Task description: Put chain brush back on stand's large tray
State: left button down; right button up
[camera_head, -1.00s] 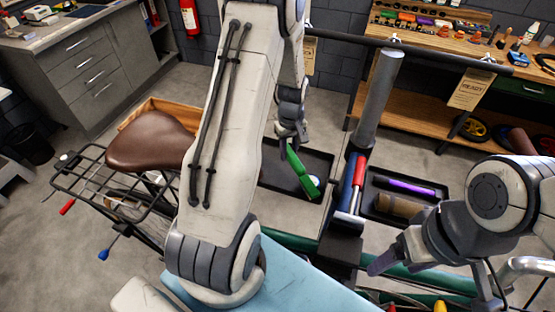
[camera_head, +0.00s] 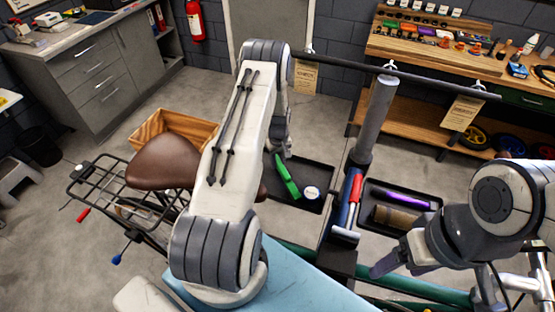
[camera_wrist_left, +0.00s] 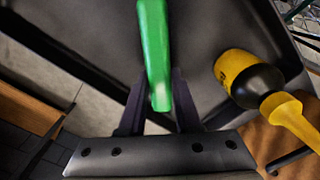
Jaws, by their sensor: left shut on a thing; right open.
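The green chain brush (camera_head: 287,176) is over the left part of the black tray (camera_head: 328,170) left of the stand post; I cannot tell whether it touches the tray. My left gripper (camera_head: 279,152) is shut on the brush's end, partly hidden behind my arm in the head view. In the left wrist view, the green handle (camera_wrist_left: 154,60) sits between the fingers of my left gripper (camera_wrist_left: 158,105), above the dark tray surface (camera_wrist_left: 205,30). My right gripper (camera_head: 385,266) is open and empty at the lower right, away from the tray.
A yellow and black object (camera_wrist_left: 250,78) shows in the wrist view. The stand post (camera_head: 375,120) carries red and blue tools; a second tray (camera_head: 375,185) holds a purple item and brown roll.

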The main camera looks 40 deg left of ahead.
pick_arm(q)
jog(key=shift+f, duration=0.15)
jog(key=shift+f+b, duration=0.15)
jog(key=shift+b, duration=0.15)
jog(key=c, duration=0.6)
grip_release()
jog(key=shift+r, duration=0.2)
jog(key=shift+r+p, duration=0.2)
jog(key=shift+p, duration=0.15)
notch_tip(320, 180, up, 12)
jog(key=b, duration=0.5)
